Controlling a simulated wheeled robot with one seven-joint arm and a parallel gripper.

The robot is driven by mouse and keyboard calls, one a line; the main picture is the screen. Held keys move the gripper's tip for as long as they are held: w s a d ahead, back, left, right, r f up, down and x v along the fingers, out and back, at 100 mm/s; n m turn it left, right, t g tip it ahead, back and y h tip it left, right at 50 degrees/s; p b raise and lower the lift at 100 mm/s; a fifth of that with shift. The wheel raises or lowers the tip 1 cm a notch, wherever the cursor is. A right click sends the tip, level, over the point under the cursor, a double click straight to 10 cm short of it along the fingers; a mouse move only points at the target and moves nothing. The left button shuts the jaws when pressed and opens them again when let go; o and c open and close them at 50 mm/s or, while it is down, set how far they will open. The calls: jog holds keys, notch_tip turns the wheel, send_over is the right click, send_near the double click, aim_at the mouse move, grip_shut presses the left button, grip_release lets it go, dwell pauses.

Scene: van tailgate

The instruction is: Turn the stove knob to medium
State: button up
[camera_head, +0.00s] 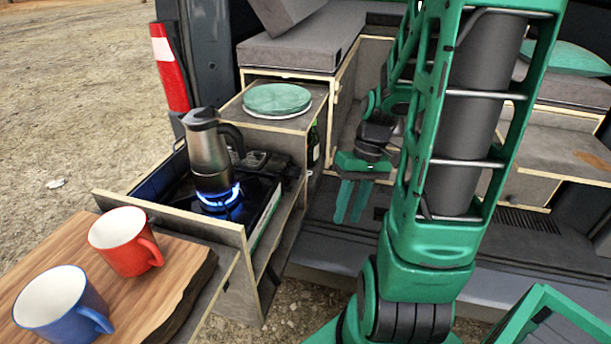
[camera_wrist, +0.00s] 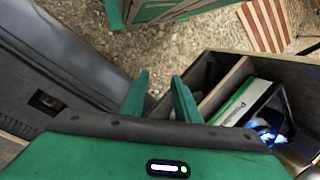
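The camping stove (camera_head: 182,189) sits in the pulled-out drawer, with a blue flame burning. A silver moka pot (camera_head: 208,150) stands upright over the flame. In the wrist view the stove (camera_wrist: 252,102) shows its white, lettered side at the right, with the flame at its edge. I cannot make out the knob clearly in either view. My gripper (camera_head: 348,217) points down to the right of the drawer, apart from the stove. In the wrist view my gripper (camera_wrist: 160,77) has its two fingers apart with nothing between them.
A red mug (camera_head: 125,250) and a blue mug (camera_head: 50,307) stand on a wooden board (camera_head: 177,293) at the lower left. A green round item (camera_head: 277,98) lies on the cabinet top behind the stove. The drawer's front panel (camera_head: 170,220) rises beside the stove. Open floor lies below my gripper.

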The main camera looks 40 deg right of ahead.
jog(key=w+f+n+t+y, duration=0.1)
jog(key=w+f+t+y, duration=0.1)
jog(key=w+f+y, duration=0.3)
jog(key=m+t+y, duration=0.2)
jog(key=t+y, duration=0.1)
jog(key=t, duration=1)
send_near(295, 173)
jog(key=d+x, duration=0.1)
jog(key=x, duration=0.5)
jog(key=shift+w+f, duration=0.3)
jog(key=shift+w, duration=0.25)
jog(key=shift+a, duration=0.1)
grip_shut()
